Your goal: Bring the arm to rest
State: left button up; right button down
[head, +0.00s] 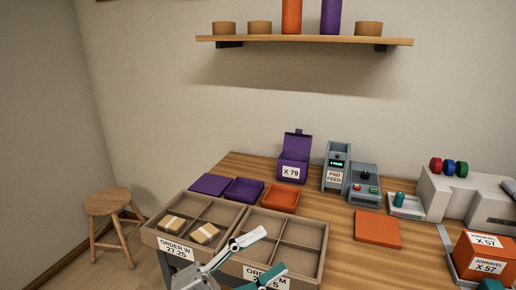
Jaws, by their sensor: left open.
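My left gripper (268,250) shows at the bottom centre, over the front edge of the two divided trays. Its jaws are apart, with nothing seen between them. The left tray (176,246), labelled "ORDER W 27.25", holds two tan packets (204,233) in its compartments. The right tray (302,213), labelled "ORDER M", looks empty where it shows; my gripper covers part of it and of its label. My right gripper cannot be made out.
A purple box (293,168), a "PAD FEED" machine (337,165) and a control box (364,185) stand behind. An orange pad (377,229) lies on the wooden bench, with bare wood around it. Orange boxes (482,255) stand at right. A stool (109,206) stands left.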

pick_arm(q)
jog(key=w+a+f+n+t+y, duration=0.2)
jog(key=a+f+n+t+y, duration=0.2)
jog(key=a+f+n+y, duration=0.3)
jog(key=w+a+f+n+t+y, duration=0.1)
jog(key=a+f+n+t+y, duration=0.35)
jog(key=f+n, duration=0.5)
jog(key=s+a+f+n+g+y, duration=0.3)
jog(key=s+a+f, duration=0.2)
jog(key=f, duration=0.6)
jog(key=s+a+f+n+g+y+p, duration=0.1)
jog(key=s+a+f+n+g+y, duration=0.2)
jog(key=s+f, duration=0.7)
jog(key=shift+s+a+f+n+y, duration=0.3)
jog(key=shift+a+f+n+y, duration=0.05)
jog(key=shift+a+f+n, duration=0.45)
jog(key=shift+r, duration=0.1)
